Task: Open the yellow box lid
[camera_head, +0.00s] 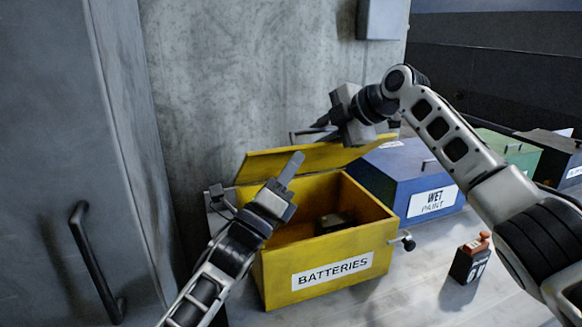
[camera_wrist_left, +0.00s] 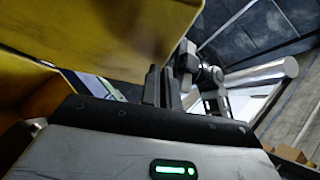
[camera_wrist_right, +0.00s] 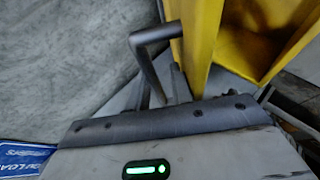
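The yellow box (camera_head: 279,273), labelled BATTERIES, stands on the counter. Its lid (camera_head: 277,160) is raised and leans back toward the concrete wall; it also shows in the left wrist view (camera_wrist_left: 110,40) and the right wrist view (camera_wrist_right: 202,40). My left gripper (camera_head: 291,169) is shut and empty, in front of the lid's inner face above the box's left side. My right gripper (camera_head: 318,131) is at the lid's upper edge. Its fingers stand apart at the dark lid handle (camera_wrist_right: 150,50); firm contact with the handle cannot be told.
A dark block (camera_head: 334,222) lies inside the box. A blue box (camera_head: 405,178) labelled WET PAINT stands to its right, with green (camera_head: 512,153) and black (camera_head: 553,155) boxes beyond. A small battery with an orange top (camera_head: 469,262) stands on the counter. A grey door (camera_head: 60,150) is at left.

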